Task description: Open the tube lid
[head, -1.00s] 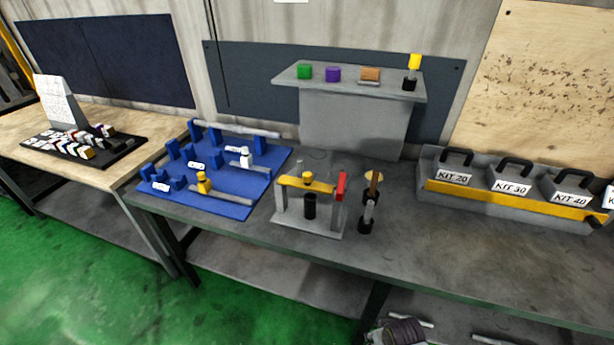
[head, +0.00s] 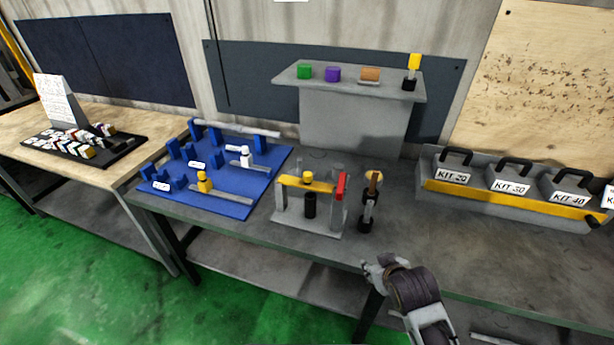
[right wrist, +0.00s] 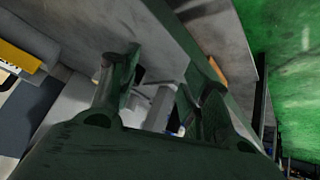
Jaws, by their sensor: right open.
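I cannot tell which part is the tube lid. My right gripper (head: 372,268) is at the bench's front edge, below and right of the stand, apart from it. In the right wrist view its two fingers (right wrist: 165,85) are spread with nothing held between them. My left gripper is not in view.
An upright tool with black and brown parts (head: 368,213) stands right of the stand. A blue fixture board (head: 225,202) lies to the left. A raised grey shelf (head: 345,82) holds small blocks behind. Labelled kit boxes (head: 512,180) stand right. The bench front right is clear.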

